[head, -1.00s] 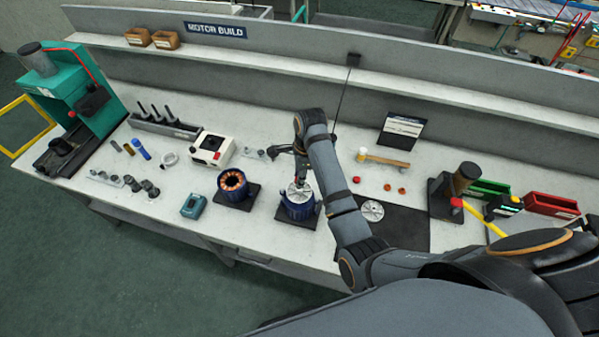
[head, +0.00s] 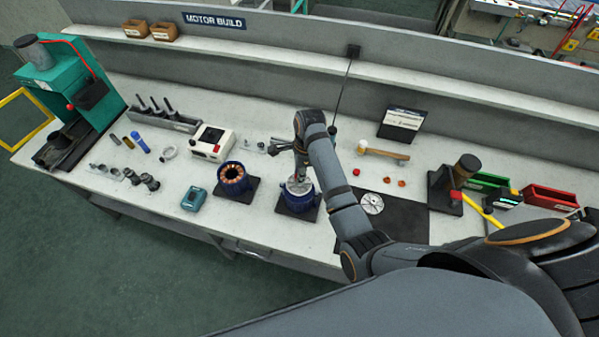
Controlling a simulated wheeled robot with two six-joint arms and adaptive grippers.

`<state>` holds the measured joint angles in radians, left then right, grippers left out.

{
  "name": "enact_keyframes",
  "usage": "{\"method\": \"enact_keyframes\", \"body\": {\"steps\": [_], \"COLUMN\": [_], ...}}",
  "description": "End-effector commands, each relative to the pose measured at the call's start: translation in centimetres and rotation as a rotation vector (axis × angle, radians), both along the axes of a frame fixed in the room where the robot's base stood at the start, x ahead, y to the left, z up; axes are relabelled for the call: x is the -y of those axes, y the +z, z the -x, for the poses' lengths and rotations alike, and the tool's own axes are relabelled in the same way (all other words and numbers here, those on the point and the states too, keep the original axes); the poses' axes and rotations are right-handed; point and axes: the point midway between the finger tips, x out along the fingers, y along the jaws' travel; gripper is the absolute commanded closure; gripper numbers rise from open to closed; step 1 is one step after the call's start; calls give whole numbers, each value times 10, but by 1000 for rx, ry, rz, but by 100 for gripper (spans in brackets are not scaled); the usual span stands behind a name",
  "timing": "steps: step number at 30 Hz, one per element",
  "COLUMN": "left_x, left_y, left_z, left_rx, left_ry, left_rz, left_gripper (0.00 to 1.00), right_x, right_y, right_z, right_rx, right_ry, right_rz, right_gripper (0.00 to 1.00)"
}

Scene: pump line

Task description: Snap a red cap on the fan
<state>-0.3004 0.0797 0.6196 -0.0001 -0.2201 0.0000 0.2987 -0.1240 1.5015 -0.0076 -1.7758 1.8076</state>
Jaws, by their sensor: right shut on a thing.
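A silver fan-like disc (head: 298,188) lies on top of a blue motor housing (head: 299,203), which stands on a dark square base. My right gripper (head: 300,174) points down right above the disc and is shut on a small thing. That thing is mostly hidden by the fingers now; its red colour showed a moment ago, so it looks like a red cap. Whether it touches the disc is too small to tell. Another red cap (head: 356,172) lies on the bench to the right of my forearm. A second silver disc (head: 372,203) lies on the black mat. My left gripper is out of view.
An open blue stator housing (head: 233,180) with copper windings stands left of the motor. A teal box (head: 194,199), white device (head: 212,143), mallet (head: 384,153) and orange rings (head: 401,183) lie around. A press (head: 455,183) and bins stand right.

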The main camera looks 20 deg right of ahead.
Motion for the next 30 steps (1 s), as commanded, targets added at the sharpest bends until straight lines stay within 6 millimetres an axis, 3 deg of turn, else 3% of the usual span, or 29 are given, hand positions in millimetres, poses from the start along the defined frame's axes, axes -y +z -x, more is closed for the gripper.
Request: {"method": "enact_keyframes", "body": {"steps": [30], "left_x": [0], "left_y": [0], "left_z": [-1], "left_rx": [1], "left_ry": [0], "left_rz": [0], "left_gripper": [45], "right_x": [0], "right_y": [-5], "right_z": [0], "right_rx": [-1], "right_ry": [0], "right_rz": [0], "right_gripper": [81]}}
